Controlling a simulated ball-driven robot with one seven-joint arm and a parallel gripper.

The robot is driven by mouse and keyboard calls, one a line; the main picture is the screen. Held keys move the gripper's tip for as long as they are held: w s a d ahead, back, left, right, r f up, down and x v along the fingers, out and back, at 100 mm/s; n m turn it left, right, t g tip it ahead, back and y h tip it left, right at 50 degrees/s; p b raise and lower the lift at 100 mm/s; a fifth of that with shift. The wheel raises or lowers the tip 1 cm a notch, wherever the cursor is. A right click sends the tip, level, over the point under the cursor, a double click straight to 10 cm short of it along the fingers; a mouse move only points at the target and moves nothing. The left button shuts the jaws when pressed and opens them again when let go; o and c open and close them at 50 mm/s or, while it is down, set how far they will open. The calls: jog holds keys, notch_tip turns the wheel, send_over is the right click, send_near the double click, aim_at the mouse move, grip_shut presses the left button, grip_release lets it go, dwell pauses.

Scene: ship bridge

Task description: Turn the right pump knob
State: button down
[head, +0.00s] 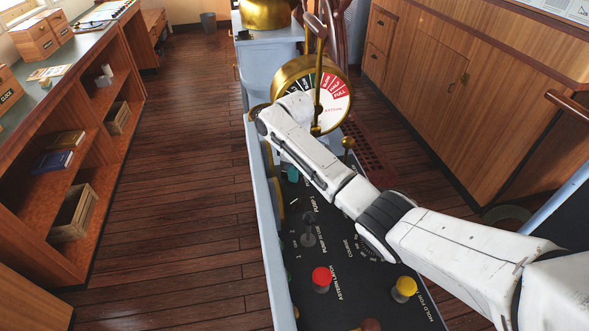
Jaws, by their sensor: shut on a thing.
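The black control panel (330,283) is set in the pale blue console in the lower middle of the head view. A dark grey knob (308,237) stands on it beside pump lettering. I cannot tell whether this is the right pump knob; my arm covers the panel to its right. My white arm reaches from the lower right up to the left, over the panel, and its far visible end is in front of the round brass dial. My gripper does not show; it is probably hidden behind my arm, and so is whatever it touches.
A red button (321,276) and a yellow button (405,287) stand on the near panel. The brass telegraph dial (333,92) rises beyond. Wooden shelves (88,120) line the left and wooden cabinets (440,75) the right. The plank floor (190,190) left of the console is clear.

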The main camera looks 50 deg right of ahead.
dwell(0.4)
jog(key=c, duration=1.1)
grip_release()
jog(key=shift+c, duration=0.2)
notch_tip(320, 180, up, 11)
jog(key=p, duration=0.1)
jog(key=shift+f, duration=0.1)
